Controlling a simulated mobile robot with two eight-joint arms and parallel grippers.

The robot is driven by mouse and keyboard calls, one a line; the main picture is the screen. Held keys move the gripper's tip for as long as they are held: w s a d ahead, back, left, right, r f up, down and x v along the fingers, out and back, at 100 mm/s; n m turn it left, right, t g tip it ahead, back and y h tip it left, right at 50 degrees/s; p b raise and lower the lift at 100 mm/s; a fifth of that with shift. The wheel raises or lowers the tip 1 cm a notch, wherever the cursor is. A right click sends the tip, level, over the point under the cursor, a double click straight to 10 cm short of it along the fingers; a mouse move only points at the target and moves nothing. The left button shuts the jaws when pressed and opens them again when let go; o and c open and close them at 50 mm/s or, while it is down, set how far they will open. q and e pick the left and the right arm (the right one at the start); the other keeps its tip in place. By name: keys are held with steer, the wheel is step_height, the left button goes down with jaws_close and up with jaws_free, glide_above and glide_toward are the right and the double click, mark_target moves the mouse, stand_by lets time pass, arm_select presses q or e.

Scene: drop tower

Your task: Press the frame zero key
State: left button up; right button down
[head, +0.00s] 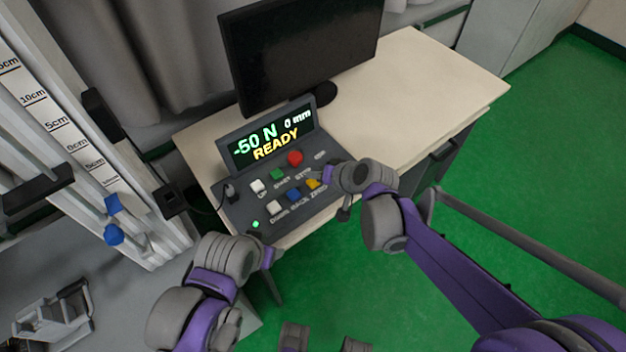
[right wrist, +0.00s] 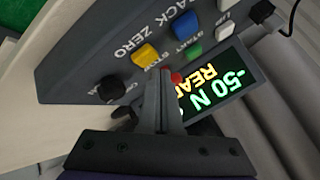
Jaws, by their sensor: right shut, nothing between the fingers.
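The yellow key (head: 313,184), by the ZERO label, is on the sloped grey control box (head: 235,212). It also shows in the right wrist view (right wrist: 145,55), left of my fingers and apart from them in the picture. My right gripper (right wrist: 167,73) is shut and empty over the box, its tips appearing close to the red STOP key (right wrist: 176,78). I cannot tell the tips' height above the panel. In the head view my right wrist hides most of that gripper. My left gripper (head: 267,257) is near the box's front edge, its fingers unclear.
Near the yellow key are a blue key (head: 292,194), a green key (head: 277,174) and white keys. A black knob (right wrist: 111,88) is on the box. The display (head: 272,140) reads -50 N, 0 mm, READY. A monitor (head: 300,50) stands behind; the desk (head: 425,85) is clear to the right.

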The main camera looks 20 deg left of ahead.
mark_target(315, 185)
steer(key=shift+f, duration=0.1)
stand_by(0.4)
steer(key=shift+f+b, duration=0.35)
steer(key=shift+f+b, duration=0.4)
steer(key=shift+f, duration=0.1)
stand_by(0.6)
steer(key=shift+r, duration=0.15)
steer(key=shift+r+p, duration=0.7)
steer(key=shift+r, duration=0.1)
steer(key=shift+r+p, duration=1.75)
steer(key=shift+r, duration=0.8)
